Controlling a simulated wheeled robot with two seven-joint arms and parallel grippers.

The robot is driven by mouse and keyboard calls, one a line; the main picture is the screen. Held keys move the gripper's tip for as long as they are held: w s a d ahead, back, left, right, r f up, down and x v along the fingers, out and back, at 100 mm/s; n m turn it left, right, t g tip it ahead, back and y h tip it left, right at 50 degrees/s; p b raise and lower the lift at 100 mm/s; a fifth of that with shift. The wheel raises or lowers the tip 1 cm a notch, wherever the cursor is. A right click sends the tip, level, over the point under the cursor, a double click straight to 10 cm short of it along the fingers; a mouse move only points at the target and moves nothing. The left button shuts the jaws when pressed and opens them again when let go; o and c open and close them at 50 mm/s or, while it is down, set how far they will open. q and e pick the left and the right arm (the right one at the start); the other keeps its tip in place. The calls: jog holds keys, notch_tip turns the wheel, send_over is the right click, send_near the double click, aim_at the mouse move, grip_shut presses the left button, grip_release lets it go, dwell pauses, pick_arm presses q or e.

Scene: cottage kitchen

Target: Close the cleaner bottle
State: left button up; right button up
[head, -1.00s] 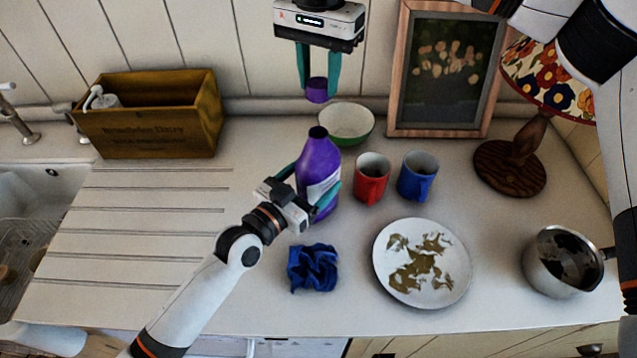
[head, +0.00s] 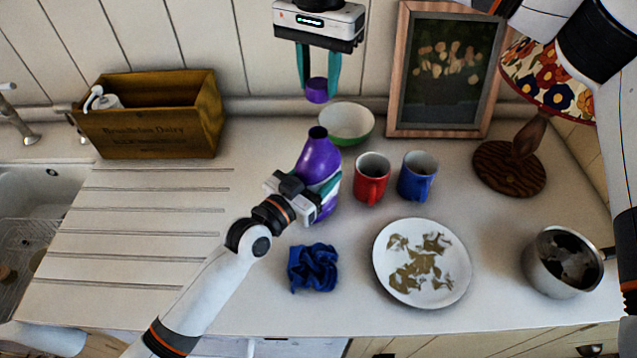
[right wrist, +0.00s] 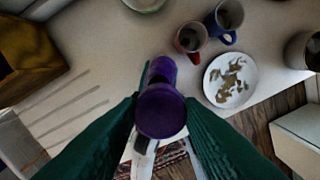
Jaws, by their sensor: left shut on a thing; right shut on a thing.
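The purple cleaner bottle (head: 318,160) stands on the counter with its dark neck uncovered at the top. My left gripper (head: 318,195) is shut around the bottle's body, and the label is mostly hidden by it. My right gripper (head: 318,88) hangs above the bottle, pointing down, shut on the purple cap (head: 317,92). The cap is above the bottle's neck with a gap between them. In the right wrist view the cap (right wrist: 161,110) sits between the green fingers and hides much of the bottle (right wrist: 161,70).
A green-white bowl (head: 347,122) is behind the bottle; a red mug (head: 371,180) and blue mug (head: 416,178) stand close to its right. A blue cloth (head: 313,268), dirty plate (head: 422,291), pot (head: 560,265), lamp (head: 510,168), picture frame (head: 398,70) and wooden crate (head: 150,135) surround them.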

aim_at(318, 102)
jog(key=shift+f, duration=2.45)
jog(key=shift+f, duration=0.85)
jog(key=shift+f, duration=0.55)
